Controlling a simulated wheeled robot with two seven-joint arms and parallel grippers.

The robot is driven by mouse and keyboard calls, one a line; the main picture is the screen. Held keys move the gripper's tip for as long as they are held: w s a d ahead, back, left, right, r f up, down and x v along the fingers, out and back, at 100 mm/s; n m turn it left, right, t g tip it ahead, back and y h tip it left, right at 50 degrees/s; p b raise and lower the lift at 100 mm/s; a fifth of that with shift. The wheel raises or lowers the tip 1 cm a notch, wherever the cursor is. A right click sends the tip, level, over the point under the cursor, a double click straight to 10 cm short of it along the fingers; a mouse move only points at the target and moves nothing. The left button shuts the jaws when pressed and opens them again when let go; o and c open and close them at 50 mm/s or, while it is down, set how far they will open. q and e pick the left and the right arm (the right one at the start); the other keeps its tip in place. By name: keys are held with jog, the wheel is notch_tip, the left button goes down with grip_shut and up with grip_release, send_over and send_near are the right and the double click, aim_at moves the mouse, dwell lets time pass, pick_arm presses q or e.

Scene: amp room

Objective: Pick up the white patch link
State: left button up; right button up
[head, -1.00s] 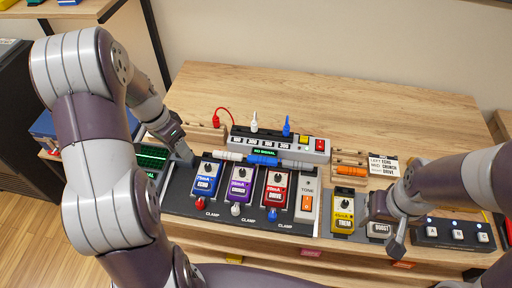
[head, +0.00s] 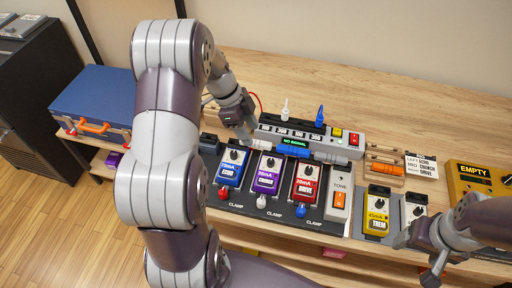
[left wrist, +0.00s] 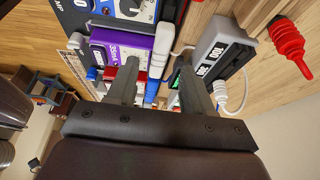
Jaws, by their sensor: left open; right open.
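The white patch link (head: 261,145) lies at the left end of a row of links, behind the pedals and in front of the grey power strip (head: 336,143). My left gripper (head: 247,135) is open just above its left end and hides part of it. In the left wrist view the white link (left wrist: 162,45) shows between the two open fingers of my left gripper (left wrist: 158,64). I cannot tell whether they touch it. A blue link (head: 293,151) lies to its right. My right gripper (head: 416,256) is open and empty at the lower right.
Blue, purple and red pedals (head: 267,174) stand close in front of the links. A yellow pedal (head: 377,212) and a yellow EMPTY box (head: 482,177) are to the right. The back of the table is clear.

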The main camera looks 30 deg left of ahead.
aim_at(255, 141)
pick_arm(q)
jog(key=x, duration=0.4)
grip_shut()
jog(key=shift+r, duration=0.1)
